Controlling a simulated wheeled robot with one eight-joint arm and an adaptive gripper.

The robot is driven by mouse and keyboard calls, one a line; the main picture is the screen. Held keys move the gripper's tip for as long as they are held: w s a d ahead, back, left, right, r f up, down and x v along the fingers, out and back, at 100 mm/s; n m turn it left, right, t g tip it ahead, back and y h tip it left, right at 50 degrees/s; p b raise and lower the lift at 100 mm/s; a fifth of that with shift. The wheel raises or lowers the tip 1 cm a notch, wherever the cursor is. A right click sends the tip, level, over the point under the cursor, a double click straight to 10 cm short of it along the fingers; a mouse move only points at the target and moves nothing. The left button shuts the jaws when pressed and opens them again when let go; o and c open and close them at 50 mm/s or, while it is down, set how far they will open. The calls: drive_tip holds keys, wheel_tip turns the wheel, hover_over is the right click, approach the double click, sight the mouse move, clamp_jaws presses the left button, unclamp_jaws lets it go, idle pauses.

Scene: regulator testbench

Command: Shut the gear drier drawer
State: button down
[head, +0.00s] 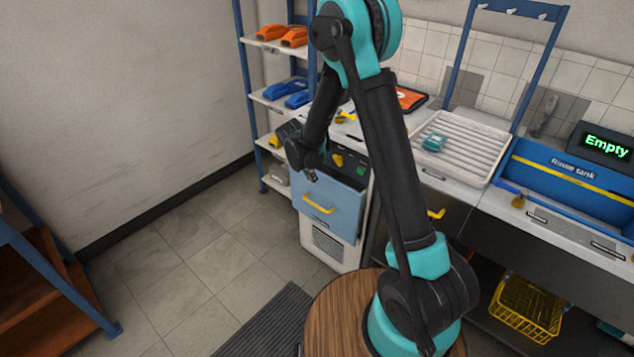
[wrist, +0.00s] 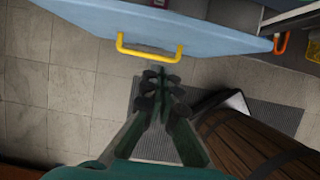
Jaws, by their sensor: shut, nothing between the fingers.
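The gear drier (head: 331,245) is a white cabinet with green and yellow buttons on its dark panel. Its drawer has a light blue front (head: 345,207) with a yellow handle (head: 318,205). The drawer front seems to stand out from the cabinet, but how far is hard to tell. In the wrist view the blue front (wrist: 215,38) crosses the top, with its yellow handle (wrist: 150,53) near the middle. My gripper (wrist: 162,76) is shut and empty, with its fingertips close to the handle. Touching cannot be told. My arm partly hides the drier in the head view.
A blue shelf rack (head: 262,97) with orange and blue items stands behind the drier. To the right are a counter with a white ribbed tray (head: 460,146) and a blue rinse tank (head: 570,182). A brown shelf (head: 45,290) is at the left. The floor before the drier is clear.

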drive_tip(key=v, duration=0.7)
drive_tip(key=w+a+f+t+h, duration=0.3)
drive_tip(key=w+a, duration=0.1)
drive_tip(key=a, duration=0.6)
drive_tip(key=w+d+r+x, duration=0.1)
drive_tip(key=r+x, duration=0.1)
drive_tip(key=x, duration=1)
drive_tip(key=shift+w+d+f+t, duration=0.3)
drive_tip(key=shift+w+d, duration=0.1)
drive_tip(key=shift+w, duration=0.1)
drive_tip(key=shift+w+d+r, duration=0.1)
drive_tip(key=shift+w+d, duration=0.6)
drive_tip(key=shift+w, duration=0.15)
drive_tip(key=shift+w+d, duration=0.7)
drive_tip(key=shift+w, duration=0.15)
drive_tip(key=shift+d, duration=0.1)
